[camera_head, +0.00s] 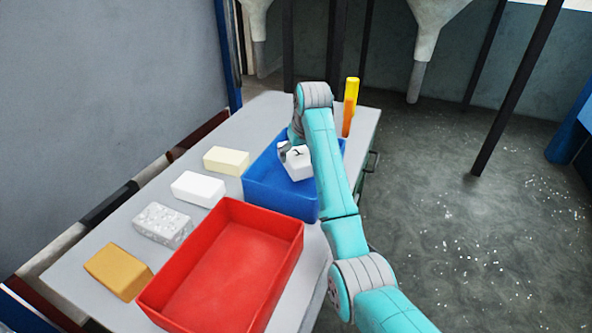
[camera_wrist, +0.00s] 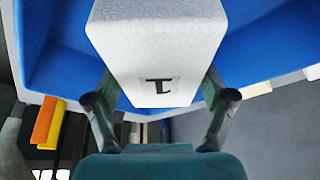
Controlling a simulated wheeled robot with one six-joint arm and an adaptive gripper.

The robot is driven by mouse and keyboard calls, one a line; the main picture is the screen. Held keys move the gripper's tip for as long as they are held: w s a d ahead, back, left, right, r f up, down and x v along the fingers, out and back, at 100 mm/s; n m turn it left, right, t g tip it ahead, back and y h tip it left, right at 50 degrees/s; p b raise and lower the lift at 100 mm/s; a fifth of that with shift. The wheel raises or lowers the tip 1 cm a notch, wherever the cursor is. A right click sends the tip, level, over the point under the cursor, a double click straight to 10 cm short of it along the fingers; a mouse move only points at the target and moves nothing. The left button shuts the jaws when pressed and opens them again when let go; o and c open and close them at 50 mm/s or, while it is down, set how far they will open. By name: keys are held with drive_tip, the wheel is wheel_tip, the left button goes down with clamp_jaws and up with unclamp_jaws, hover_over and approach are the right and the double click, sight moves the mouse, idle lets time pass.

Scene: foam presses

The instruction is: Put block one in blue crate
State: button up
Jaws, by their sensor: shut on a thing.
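Block one (camera_wrist: 160,42) is a white foam block with a black "1" on its end. My gripper (camera_wrist: 160,100) is shut on it, one finger on each side, in the wrist view. In the head view, the white block (camera_head: 298,163) shows over the blue crate (camera_head: 282,200), partly behind my arm. The blue crate's inner walls (camera_wrist: 265,40) surround the block in the wrist view. I cannot tell whether the block touches the crate floor.
An empty red crate (camera_head: 290,246) stands in front of the blue one. A cream block (camera_head: 227,160), a white block (camera_head: 198,188), a speckled block (camera_head: 162,225) and a tan block (camera_head: 118,271) line the table's left side. A yellow-orange post (camera_head: 350,106) stands behind the blue crate.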

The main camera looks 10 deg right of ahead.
sight(301, 157)
drive_tip(key=shift+f, duration=2.7)
drive_tip(key=shift+f, duration=0.15)
drive_tip(key=o, duration=0.9)
drive_tip(key=v, duration=1.1)
drive_tip(key=shift+s+d+r, duration=0.1)
drive_tip(key=shift+s+r, duration=0.1)
drive_tip(key=shift+r, duration=0.4)
drive_tip(key=shift+s, duration=0.1)
